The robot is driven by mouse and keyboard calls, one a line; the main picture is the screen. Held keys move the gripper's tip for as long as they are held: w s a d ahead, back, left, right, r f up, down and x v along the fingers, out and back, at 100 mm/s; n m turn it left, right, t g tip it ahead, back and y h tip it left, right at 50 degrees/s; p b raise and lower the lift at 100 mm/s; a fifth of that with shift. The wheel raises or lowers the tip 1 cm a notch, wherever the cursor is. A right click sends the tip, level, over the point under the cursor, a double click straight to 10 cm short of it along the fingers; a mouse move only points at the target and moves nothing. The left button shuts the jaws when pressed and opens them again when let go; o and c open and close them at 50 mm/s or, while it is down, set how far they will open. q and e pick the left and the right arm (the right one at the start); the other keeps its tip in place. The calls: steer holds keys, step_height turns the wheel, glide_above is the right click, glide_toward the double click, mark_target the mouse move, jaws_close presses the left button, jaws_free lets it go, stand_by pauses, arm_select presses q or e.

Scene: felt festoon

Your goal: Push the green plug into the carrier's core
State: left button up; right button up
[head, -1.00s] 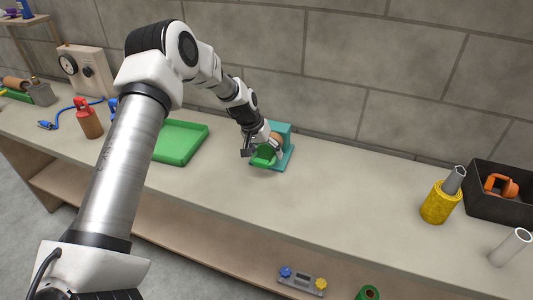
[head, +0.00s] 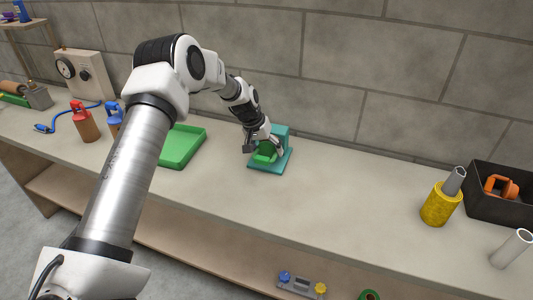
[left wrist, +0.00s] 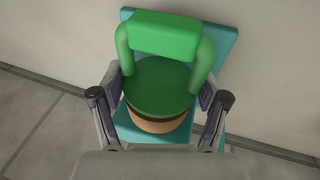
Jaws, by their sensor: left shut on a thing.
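The green plug (head: 265,154) has a thick handle (left wrist: 165,36) and a round disc (left wrist: 160,88). My left gripper (head: 262,147) is shut on it, with one finger on each side in the left wrist view (left wrist: 159,98). The teal carrier (head: 284,160) stands on the bench by the wall, and its plate shows behind the plug in the left wrist view (left wrist: 222,42). A copper-brown core (left wrist: 158,126) shows under the disc's edge, with a dark band between them. The plug lies over the core; how deep it sits is hidden. My right gripper is not in view.
A green tray (head: 201,135) is left of the carrier. Red-capped (head: 86,125) and blue-capped (head: 114,118) containers stand farther left. A yellow roll (head: 438,208), black bin (head: 480,211) and white tube (head: 510,248) stand at right.

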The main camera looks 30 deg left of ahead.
arm_select(q)
steer(key=shift+w+a, duration=0.15)
steer(key=shift+w, duration=0.45)
steer(key=o, duration=1.3)
steer(key=v, duration=1.2)
steer(key=shift+r, duration=0.2)
